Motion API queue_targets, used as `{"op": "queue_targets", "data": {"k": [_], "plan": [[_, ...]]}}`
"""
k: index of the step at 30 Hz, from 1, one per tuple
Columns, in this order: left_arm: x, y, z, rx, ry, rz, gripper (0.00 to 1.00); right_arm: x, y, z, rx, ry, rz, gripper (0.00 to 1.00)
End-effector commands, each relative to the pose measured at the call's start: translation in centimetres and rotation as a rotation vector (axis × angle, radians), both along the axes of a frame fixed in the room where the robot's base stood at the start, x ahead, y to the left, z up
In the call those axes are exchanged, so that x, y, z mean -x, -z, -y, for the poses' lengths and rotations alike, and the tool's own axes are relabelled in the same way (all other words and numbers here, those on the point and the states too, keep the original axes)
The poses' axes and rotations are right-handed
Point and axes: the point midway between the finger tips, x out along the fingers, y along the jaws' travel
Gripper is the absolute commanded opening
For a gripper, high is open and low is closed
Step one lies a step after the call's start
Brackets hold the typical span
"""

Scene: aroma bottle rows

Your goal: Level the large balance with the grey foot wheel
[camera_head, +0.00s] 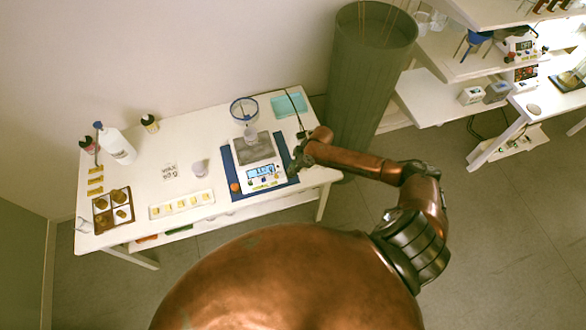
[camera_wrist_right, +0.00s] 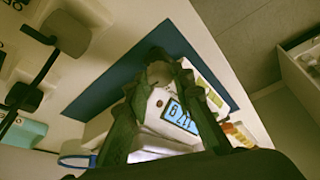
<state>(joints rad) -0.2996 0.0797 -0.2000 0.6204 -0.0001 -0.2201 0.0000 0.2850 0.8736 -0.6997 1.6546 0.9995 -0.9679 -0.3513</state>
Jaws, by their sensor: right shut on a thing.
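My right gripper (camera_head: 294,169) is low at the balance's right side. In the right wrist view its fingers (camera_wrist_right: 161,72) are shut on a small grey-brown round piece, which looks like the grey foot wheel (camera_wrist_right: 159,72), at the balance's edge. An orange wheel-like piece (camera_head: 235,187) is at the balance's left front corner. My left gripper is not in view.
A clear cup stands on the balance's pan; a blue-rimmed round dish (camera_head: 244,110) is behind. A teal tray (camera_head: 289,105) lies at back right. A white strip (camera_head: 182,204), a tray of brown pieces (camera_head: 113,210) and bottles (camera_head: 117,147) are left. A grey-green bin (camera_head: 368,75) stands right of the table.

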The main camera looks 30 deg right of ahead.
Motion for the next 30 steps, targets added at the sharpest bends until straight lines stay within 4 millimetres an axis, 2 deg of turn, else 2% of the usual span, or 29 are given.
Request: {"op": "queue_targets", "data": {"k": [11, 30], "plan": [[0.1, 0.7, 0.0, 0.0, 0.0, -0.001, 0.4, -0.2, 0.1, 0.2, 0.003, -0.093, 0.001, 0.0], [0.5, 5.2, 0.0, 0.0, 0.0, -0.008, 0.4, -0.8, 0.3, 0.3, 0.002, -0.658, 0.002, 0.0]]}}
